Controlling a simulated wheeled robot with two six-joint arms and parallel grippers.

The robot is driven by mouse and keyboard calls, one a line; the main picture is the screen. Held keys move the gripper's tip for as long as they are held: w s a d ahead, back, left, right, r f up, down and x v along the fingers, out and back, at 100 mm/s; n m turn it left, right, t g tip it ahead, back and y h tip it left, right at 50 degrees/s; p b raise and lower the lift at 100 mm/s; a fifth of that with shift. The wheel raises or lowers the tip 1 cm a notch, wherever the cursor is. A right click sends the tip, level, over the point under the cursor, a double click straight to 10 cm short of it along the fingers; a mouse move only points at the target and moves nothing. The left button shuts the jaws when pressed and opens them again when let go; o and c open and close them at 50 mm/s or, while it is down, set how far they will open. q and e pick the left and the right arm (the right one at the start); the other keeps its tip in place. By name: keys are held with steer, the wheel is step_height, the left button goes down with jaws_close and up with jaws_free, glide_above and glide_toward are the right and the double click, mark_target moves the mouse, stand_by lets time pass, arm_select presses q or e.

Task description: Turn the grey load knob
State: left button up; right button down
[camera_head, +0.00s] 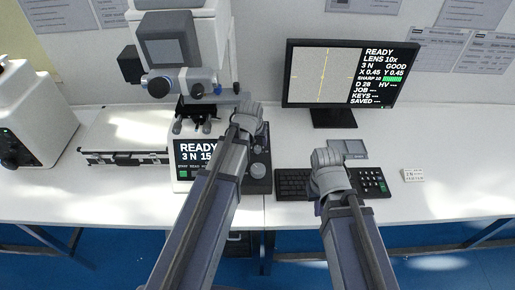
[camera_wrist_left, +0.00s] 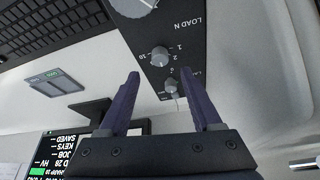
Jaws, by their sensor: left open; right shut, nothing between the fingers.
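The dark control panel (camera_wrist_left: 150,35) shows in the left wrist view with "LOAD N" lettering. A large grey knob (camera_wrist_left: 136,5), cut off by the top edge, sits beside this lettering. A smaller grey knob (camera_wrist_left: 160,56) with marks 1 and 2 and a third small knob (camera_wrist_left: 172,86) lie below it in the picture. My left gripper (camera_wrist_left: 166,97) is open and empty, its fingers spread either side of the third knob in this picture. In the head view my left gripper (camera_head: 247,116) is over the tester's panel, fingertips hidden. My right gripper (camera_head: 330,160) is shut above the keyboard.
The hardness tester (camera_head: 182,55) stands behind its screen (camera_head: 197,152). A monitor (camera_head: 345,75) stands at the back right. A keyboard (camera_head: 294,185) lies under my right arm. A silver case (camera_head: 125,135) is at the left. The table's right side is mostly clear.

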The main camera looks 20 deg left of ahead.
mark_target(257, 148)
arm_select(q)
steer(key=b+x, duration=0.6)
steer(key=x, duration=0.1)
steer(key=shift+f, duration=0.1)
steer(key=shift+c, duration=0.3)
jaws_close()
